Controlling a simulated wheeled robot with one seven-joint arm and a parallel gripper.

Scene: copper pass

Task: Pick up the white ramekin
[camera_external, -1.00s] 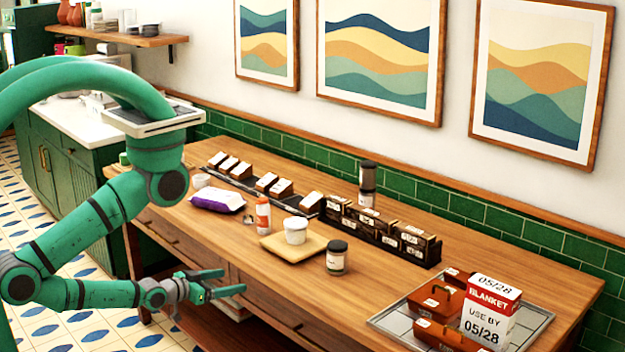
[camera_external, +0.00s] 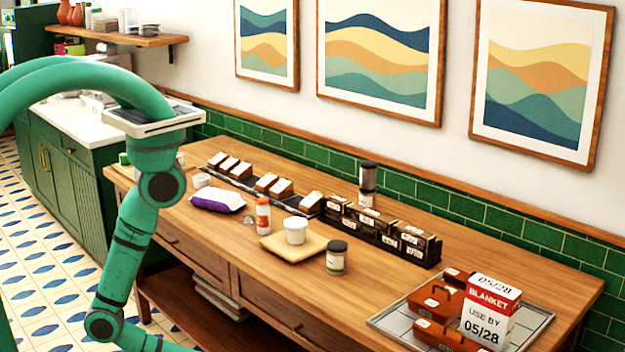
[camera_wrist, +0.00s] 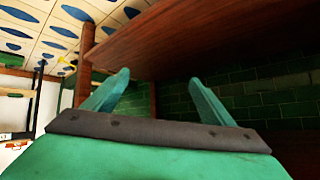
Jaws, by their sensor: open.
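A white round cup (camera_external: 296,230), which looks like the ramekin, stands upright on a pale yellow square board (camera_external: 283,250) at the middle of the wooden table (camera_external: 380,290). A smaller white round dish (camera_external: 202,180) sits at the table's far left end; I cannot tell for certain which of the two is the ramekin. My gripper (camera_wrist: 158,78) shows in the wrist view with two green fingers apart and nothing between them. It is below the frame in the external view, low in front of the table and away from both white pieces. The wrist view shows neither piece.
A dark-lidded jar (camera_external: 336,258) stands right of the board, and an orange-and-white bottle (camera_external: 263,215) left of it. A purple-and-white packet (camera_external: 218,200) lies farther left. Dark racks line the back. A tray (camera_external: 540,318) with boxes fills the right end. The front tabletop is clear.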

